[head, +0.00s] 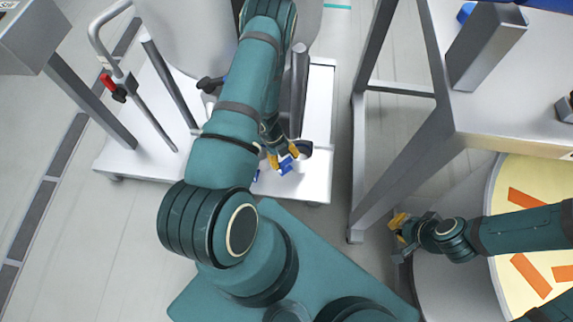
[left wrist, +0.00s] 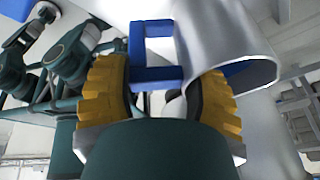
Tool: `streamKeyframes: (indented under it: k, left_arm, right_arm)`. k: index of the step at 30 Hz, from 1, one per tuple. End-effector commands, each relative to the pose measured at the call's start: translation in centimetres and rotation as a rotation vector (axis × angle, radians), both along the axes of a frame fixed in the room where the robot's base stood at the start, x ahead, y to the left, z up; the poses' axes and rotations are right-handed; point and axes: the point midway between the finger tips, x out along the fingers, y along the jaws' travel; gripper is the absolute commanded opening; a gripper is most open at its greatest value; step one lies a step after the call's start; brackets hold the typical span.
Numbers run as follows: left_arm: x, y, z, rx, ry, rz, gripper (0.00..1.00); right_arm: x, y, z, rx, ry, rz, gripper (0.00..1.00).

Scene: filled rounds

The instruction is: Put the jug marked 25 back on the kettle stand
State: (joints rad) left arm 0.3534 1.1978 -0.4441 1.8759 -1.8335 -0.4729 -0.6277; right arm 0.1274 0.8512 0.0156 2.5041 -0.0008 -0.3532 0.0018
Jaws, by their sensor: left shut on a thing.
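My left gripper (head: 283,159) has yellow fingertips and is low over the front of a white platform. In the head view only blue parts of the jug (head: 286,166) show at the fingertips; my arm hides much of the rest. No number is readable on it. The white platform (head: 115,165), which seems to be the kettle stand, carries a large grey vessel (head: 185,35). My right gripper (head: 399,232) is at the right, away from the jug.
A bent pipe with a red-handled valve (head: 108,82) stands at the platform's left. A grey-legged table (head: 440,150) stands to the right. Below it is a round yellow-topped thing (head: 508,182) with orange marks, beside my right arm. Bare floor (head: 335,210) lies between platform and table.

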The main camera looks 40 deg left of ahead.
Motion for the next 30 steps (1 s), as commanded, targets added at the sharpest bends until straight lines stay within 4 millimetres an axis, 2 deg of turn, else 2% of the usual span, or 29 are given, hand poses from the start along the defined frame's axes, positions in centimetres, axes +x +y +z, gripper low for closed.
streamKeyframes:
  k: [5,11,22,23,25,30]
  left_arm:
    - [0.0,0.0,-1.3,0.001,-0.002,0.0,0.15]
    - [0.0,0.0,-4.0,0.001,0.001,0.001,0.15]
    - [0.1,0.0,-4.3,0.002,-0.001,0.0,0.15]
    - [0.0,0.0,-4.4,0.002,-0.001,0.0,0.64]
    - [0.0,0.0,-4.3,0.002,-0.001,0.0,0.89]
    - [0.0,0.0,-4.3,0.002,-0.001,0.0,0.89]
  right_arm:
    - [0.1,0.0,-0.4,0.0,-0.002,-0.001,0.0]
    - [0.2,0.0,-1.2,-0.001,-0.006,-0.001,0.0]
    - [0.3,0.0,-1.4,-0.001,-0.007,-0.002,0.0]
    - [0.3,0.0,-1.4,-0.001,-0.008,-0.002,0.0]
    - [0.3,0.0,-1.4,-0.001,-0.008,-0.002,0.0]
    - [0.3,0.0,-1.3,-0.001,-0.008,-0.002,0.0]
